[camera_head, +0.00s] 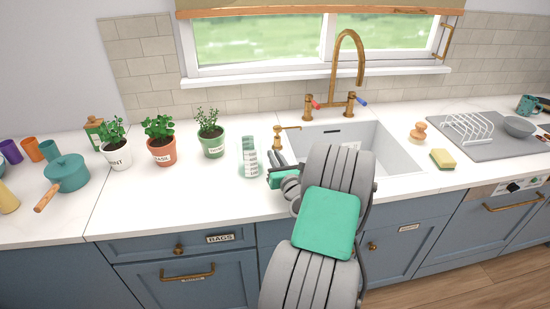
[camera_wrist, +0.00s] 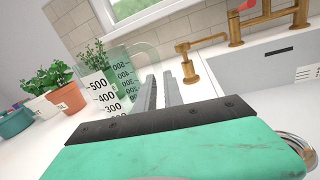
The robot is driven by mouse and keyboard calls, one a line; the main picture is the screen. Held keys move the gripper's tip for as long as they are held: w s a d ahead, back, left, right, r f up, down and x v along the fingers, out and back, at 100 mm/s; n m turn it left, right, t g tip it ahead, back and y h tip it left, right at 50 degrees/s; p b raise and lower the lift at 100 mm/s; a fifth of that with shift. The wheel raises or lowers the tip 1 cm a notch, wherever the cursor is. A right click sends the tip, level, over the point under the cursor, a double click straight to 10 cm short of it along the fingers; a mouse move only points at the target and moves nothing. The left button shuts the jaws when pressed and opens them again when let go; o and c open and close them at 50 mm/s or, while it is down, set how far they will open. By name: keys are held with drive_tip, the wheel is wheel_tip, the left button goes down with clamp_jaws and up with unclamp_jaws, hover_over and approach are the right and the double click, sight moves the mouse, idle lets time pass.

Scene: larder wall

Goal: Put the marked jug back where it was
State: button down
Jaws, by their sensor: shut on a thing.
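The marked jug (camera_head: 250,158) is a clear, greenish measuring jug with printed numbers. It is upright over the counter left of the sink; I cannot tell whether its base touches the worktop. In the wrist view the jug (camera_wrist: 105,88) is ahead and left of the fingers, with its handle towards them. My gripper (camera_head: 276,160) reaches in from the right and is shut on the jug at its handle side. Its two narrow fingers show in the wrist view (camera_wrist: 160,77). The exact grip on the handle is hard to make out.
Potted herbs stand left of the jug: thyme (camera_head: 211,142), basil (camera_head: 161,148) and mint (camera_head: 116,153). A teal pan (camera_head: 67,174) is farther left. The sink (camera_head: 390,158) and brass tap (camera_head: 334,85) are right. Counter in front of the pots is clear.

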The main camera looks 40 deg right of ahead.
drive_tip(key=c, duration=1.9)
unclamp_jaws()
drive_tip(key=shift+f, duration=0.15)
drive_tip(key=o, duration=0.4)
drive_tip(key=shift+o, duration=0.2)
drive_tip(key=shift+s+r, duration=0.1)
drive_tip(key=shift+r, duration=0.15)
drive_tip(key=b+v, duration=0.2)
drive_tip(key=v, duration=0.9)
drive_tip(key=shift+f, duration=0.15)
drive_tip(key=shift+s+a, duration=0.3)
drive_tip(key=shift+s, duration=0.1)
